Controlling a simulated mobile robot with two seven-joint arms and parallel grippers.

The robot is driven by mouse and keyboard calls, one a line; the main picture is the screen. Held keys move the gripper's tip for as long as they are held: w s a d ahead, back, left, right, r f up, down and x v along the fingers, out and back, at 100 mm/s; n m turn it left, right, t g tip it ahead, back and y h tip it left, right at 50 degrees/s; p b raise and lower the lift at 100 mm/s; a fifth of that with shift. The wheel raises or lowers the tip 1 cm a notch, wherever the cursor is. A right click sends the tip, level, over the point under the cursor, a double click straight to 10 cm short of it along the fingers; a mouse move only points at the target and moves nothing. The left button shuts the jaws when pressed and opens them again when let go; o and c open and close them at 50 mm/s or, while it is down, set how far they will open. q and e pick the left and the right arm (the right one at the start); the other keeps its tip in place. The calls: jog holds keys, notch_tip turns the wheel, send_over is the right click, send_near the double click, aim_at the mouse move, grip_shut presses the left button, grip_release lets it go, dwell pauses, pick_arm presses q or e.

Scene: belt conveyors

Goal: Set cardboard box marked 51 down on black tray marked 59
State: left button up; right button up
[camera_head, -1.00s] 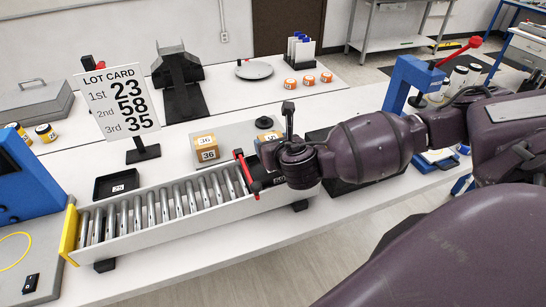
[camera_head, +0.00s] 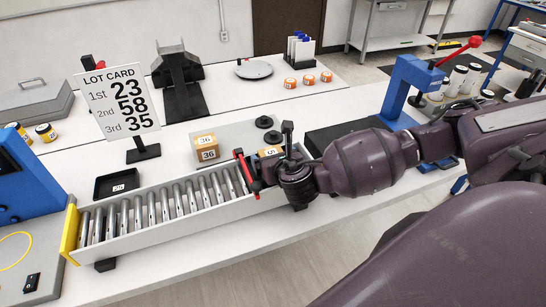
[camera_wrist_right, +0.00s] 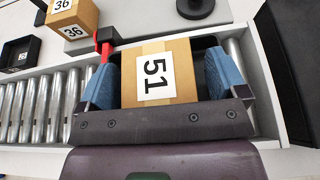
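The cardboard box marked 51 (camera_wrist_right: 157,72) is between the blue fingers of my right gripper (camera_wrist_right: 160,78), which looks shut on it; a thin dark strip shows by the right finger. In the head view the box (camera_head: 270,152) shows partly behind my right gripper (camera_head: 287,160). A black tray (camera_wrist_right: 207,42) lies under or just behind the box on the conveyor's right end. Its number is hidden, and I cannot tell whether the box touches it. My left gripper is not in view.
A red lever (camera_head: 246,172) stands close beside the box on the roller conveyor (camera_head: 160,212). Another black tray (camera_head: 116,184) and the lot card (camera_head: 117,102) stand left.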

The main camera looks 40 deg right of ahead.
jog(key=shift+s+r, duration=0.1)
pick_arm(q)
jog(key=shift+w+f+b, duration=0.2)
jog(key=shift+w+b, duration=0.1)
jog(key=shift+b, duration=0.4)
pick_arm(e)
jog(key=v, duration=1.2)
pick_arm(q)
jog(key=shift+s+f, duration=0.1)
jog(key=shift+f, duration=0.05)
